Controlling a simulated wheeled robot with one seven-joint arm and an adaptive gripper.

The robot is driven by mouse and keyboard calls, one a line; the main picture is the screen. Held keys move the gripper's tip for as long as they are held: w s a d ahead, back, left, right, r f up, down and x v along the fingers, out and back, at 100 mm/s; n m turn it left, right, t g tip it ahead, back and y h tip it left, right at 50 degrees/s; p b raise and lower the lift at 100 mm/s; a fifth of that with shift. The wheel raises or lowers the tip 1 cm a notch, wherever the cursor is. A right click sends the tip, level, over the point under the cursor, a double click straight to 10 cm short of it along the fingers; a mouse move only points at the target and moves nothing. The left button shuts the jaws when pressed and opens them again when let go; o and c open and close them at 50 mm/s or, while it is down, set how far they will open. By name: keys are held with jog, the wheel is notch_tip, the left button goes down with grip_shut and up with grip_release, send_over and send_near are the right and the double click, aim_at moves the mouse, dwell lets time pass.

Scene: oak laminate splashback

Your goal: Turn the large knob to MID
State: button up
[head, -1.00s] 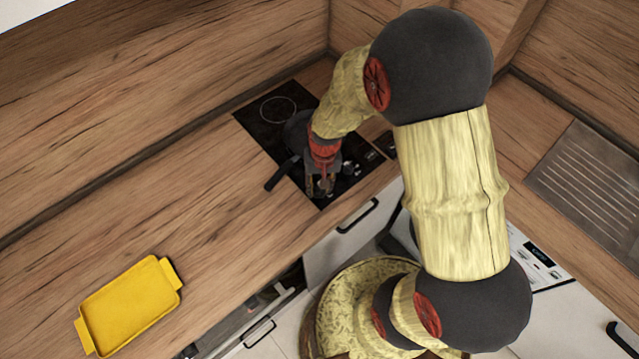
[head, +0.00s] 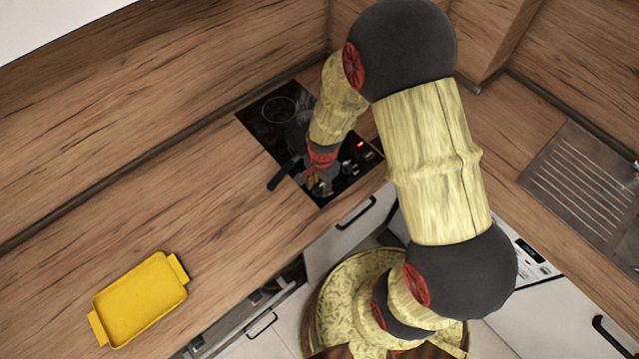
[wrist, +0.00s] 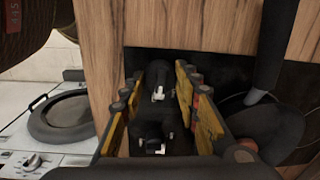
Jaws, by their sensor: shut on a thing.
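The black hob (head: 262,128) carries dark control knobs with pale marks. My gripper (head: 318,188) is over its front corner. In the wrist view two dark knobs, a farther one (wrist: 159,88) and a nearer one (wrist: 152,138), show between the yellow-sided fingers of my gripper (wrist: 158,82). The farther one is at the fingertips, and my gripper is shut on a knob there. The contact, the knob's size and any MID mark cannot be made out. A red light (head: 360,144) glows on the hob.
A dark pan with a long handle (head: 284,174) stands on the hob, close by my gripper; its handle rises at right in the wrist view (wrist: 270,62). A yellow tray (head: 140,300) lies on the wooden counter. A steel drainer (head: 585,190) is at right.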

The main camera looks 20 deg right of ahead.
aim_at(321, 190)
jog(key=shift+m, duration=0.6)
jog(key=o, duration=1.2)
jog(key=shift+c, duration=0.2)
notch_tip(321, 190, up, 12)
jog(key=shift+s, duration=0.3)
